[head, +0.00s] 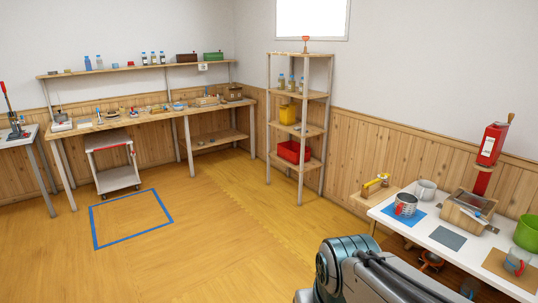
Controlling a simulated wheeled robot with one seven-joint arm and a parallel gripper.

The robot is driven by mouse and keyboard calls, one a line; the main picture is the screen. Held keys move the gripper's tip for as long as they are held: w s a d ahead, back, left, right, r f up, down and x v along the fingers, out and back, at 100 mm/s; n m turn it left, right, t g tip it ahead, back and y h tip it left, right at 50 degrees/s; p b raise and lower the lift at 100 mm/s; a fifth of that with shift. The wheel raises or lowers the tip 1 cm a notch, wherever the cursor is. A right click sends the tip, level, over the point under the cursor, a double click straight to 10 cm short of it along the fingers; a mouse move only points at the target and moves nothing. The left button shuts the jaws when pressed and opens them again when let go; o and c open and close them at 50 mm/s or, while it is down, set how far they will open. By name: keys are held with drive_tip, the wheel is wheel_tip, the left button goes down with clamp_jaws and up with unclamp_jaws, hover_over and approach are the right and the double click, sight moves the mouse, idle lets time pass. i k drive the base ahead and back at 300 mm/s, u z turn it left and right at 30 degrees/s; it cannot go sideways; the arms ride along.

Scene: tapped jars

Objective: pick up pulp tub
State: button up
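No tub in the head view carries a label that I can read, so I cannot tell for sure which is the pulp tub. A green tub (527,233) stands on the white table at the right edge and is partly cut off by the frame. A red tub (293,151) sits on a low level of the wooden shelf rack, and a smaller yellow container (288,114) sits above it. My arm shows at the bottom right, in front of the white table. My gripper is out of view.
The white table (428,222) holds a ridged metal mug (406,204) on a blue mat, a grey mat (446,241), a wooden box (466,212) and a glass mug (515,262). A cart (114,168) stands under the back bench. The floor in the middle is clear, with a blue taped square.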

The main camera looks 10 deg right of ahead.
sight(425, 190)
drive_tip(key=z, duration=0.3)
drive_tip(key=i, duration=1.95)
drive_tip(key=z, duration=1.2)
drive_tip(key=i, duration=1.65)
drive_tip(key=z, duration=0.55)
